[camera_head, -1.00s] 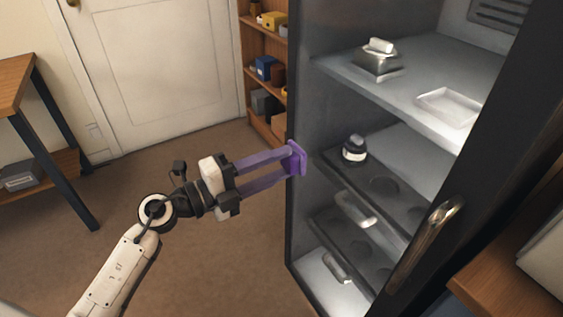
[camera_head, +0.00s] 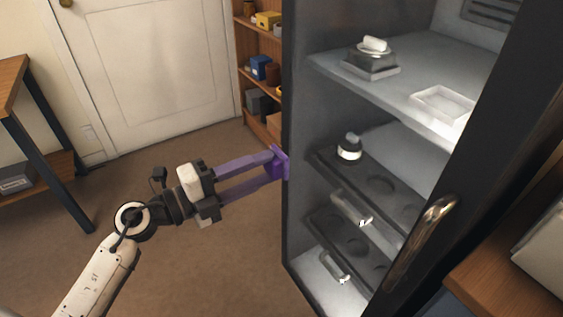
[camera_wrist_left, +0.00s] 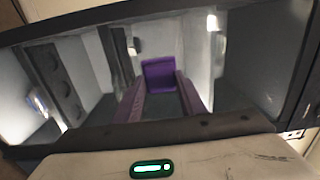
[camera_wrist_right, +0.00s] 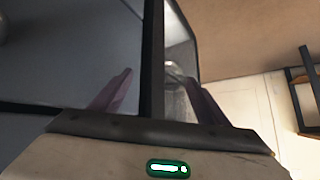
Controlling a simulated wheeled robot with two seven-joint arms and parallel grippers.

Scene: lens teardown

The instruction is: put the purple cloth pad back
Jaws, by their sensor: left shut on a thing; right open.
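The purple cloth pad (camera_head: 281,162) is a small flat piece held upright between the purple fingertips of my left gripper (camera_head: 272,164). In the head view it overlaps the left edge of the open cabinet. The left wrist view shows the pad (camera_wrist_left: 160,74) across the fingertips, with the cabinet's interior behind it. My right gripper (camera_wrist_right: 160,76) shows only in the right wrist view. Its fingers are apart with nothing between them, and a dark upright edge stands beyond them.
The cabinet's upper shelf (camera_head: 400,95) holds a dark block with a white top (camera_head: 371,60) and a shallow clear tray (camera_head: 441,105). Below, a black-and-white round part (camera_head: 349,148) sits in a dark rack (camera_head: 365,178) with round recesses. A metal door handle (camera_head: 422,240) is at right.

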